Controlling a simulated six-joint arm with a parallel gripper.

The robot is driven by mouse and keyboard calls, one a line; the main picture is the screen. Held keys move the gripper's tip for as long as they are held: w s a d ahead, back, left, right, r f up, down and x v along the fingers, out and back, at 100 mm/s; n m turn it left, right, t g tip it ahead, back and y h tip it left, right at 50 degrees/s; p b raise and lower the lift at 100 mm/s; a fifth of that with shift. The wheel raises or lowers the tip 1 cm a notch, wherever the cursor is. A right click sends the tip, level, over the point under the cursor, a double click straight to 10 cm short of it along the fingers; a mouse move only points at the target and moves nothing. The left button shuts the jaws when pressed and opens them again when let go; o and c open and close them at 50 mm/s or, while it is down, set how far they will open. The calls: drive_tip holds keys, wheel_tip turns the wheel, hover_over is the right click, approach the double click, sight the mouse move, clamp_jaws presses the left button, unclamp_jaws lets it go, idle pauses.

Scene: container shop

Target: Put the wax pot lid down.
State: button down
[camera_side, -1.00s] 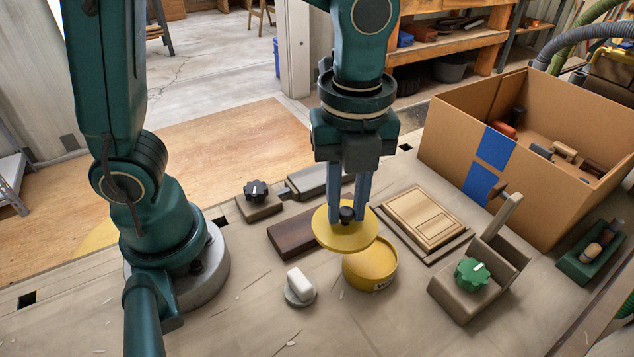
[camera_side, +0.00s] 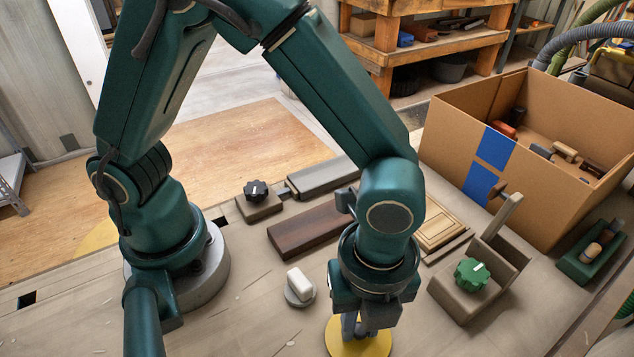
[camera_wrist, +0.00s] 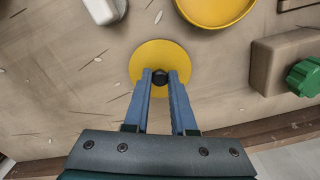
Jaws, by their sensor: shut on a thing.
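The wax pot lid is a flat yellow disc with a small black knob, low over the bench near its front edge in the side view (camera_side: 376,347). It also shows in the wrist view (camera_wrist: 150,55). My gripper (camera_side: 357,331) is shut on the lid's knob, fingers pointing down, also seen in the wrist view (camera_wrist: 160,77). I cannot tell whether the lid touches the bench. The yellow wax pot (camera_wrist: 215,8) is at the top of the wrist view, apart from the lid; my arm hides it in the side view.
A green knob (camera_side: 471,274) on a wooden block stands to the right. A dark wood bar (camera_side: 307,230), a wooden panel (camera_side: 437,228) and a cardboard box (camera_side: 545,205) are farther back.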

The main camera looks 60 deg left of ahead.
sight(361, 328)
drive_tip(key=shift+f, duration=0.15)
drive_tip(key=c, duration=0.7)
unclamp_jaws()
drive_tip(key=shift+c, duration=0.2)
wheel_tip(361, 328, up, 12)
drive_tip(key=a+r+n+t, duration=0.1)
drive_tip(key=a+n+t, duration=0.1)
drive_tip(key=a+n, duration=0.7)
drive_tip(key=s+a+r+n+t, duration=0.1)
drive_tip(key=a+n+t, duration=0.2)
drive_tip(key=a+n, duration=0.6)
drive_tip(key=shift+r+n+t, duration=0.25)
drive_tip(key=shift+n+t, duration=0.05)
drive_tip(key=shift+n, duration=2)
drive_tip(key=shift+s, duration=0.1)
